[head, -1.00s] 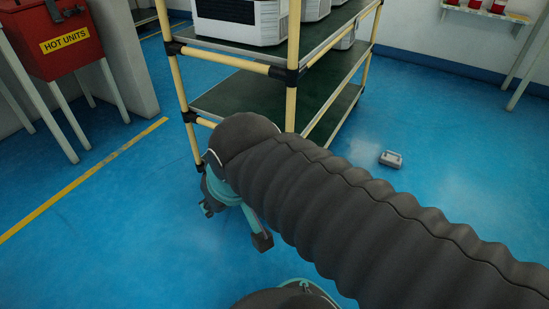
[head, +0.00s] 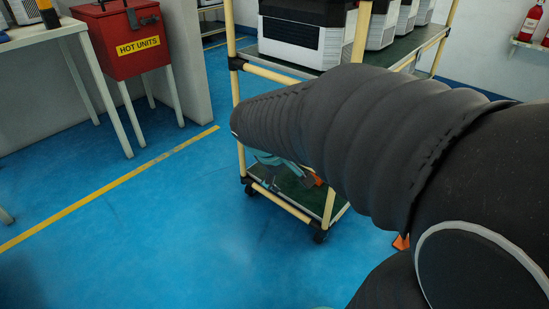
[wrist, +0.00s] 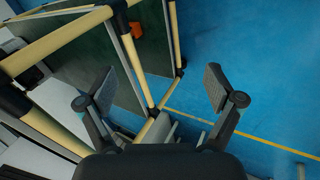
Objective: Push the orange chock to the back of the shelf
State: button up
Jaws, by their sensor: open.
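A small orange chock (wrist: 136,31) shows in the wrist view on a dark green shelf deck, beyond my gripper and close to a pale yellow post. In the head view an orange bit (head: 318,181) shows low in the rack, beside my gripper (head: 290,168), mostly hidden by my arm. In the wrist view my gripper (wrist: 158,88) is open and empty, its fingers wide apart, with rack tubes between and beyond them. The chock is apart from both fingers. The rack's lower deck (head: 298,194) is green and partly hidden.
Yellow rack tubes (head: 238,110) with black joints stand around my gripper. Large white and black units (head: 305,25) fill the upper shelf. Another orange piece (head: 401,242) shows beneath my arm. A red bin (head: 122,40) marked HOT UNITS stands left. The blue floor in front is clear.

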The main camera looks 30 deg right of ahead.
jog(key=w+d+f+n+h, duration=0.2)
jog(key=w+d+f+n, duration=0.15)
jog(key=w+f, duration=0.35)
jog(key=w+d+f+n+h+p, duration=0.1)
jog(key=w+d+f+n, duration=0.25)
jog(key=w+f, duration=0.3)
jog(key=w+d+f+n+h, duration=0.2)
jog(key=w+d+f+n, duration=0.1)
jog(key=w+d+f, duration=0.3)
jog(key=w+d+f+n, duration=0.1)
jog(key=d+f+n, duration=0.1)
jog(key=f, duration=0.3)
jog(key=w+d+f+n+t+h, duration=0.1)
jog(key=d+f+n, duration=0.1)
jog(key=f+n, duration=0.2)
jog(key=w+d+f+n+t+h, duration=0.1)
jog(key=w+d+f+n, duration=0.1)
jog(key=f, duration=0.4)
jog(key=shift+d+n, duration=0.5)
jog(key=shift+n, duration=0.3)
jog(key=shift+w+d, duration=0.1)
jog(key=x, duration=1.3)
jog(key=shift+w+d+b, duration=0.2)
jog(key=shift+d+b, duration=0.05)
jog(key=shift+b, duration=0.1)
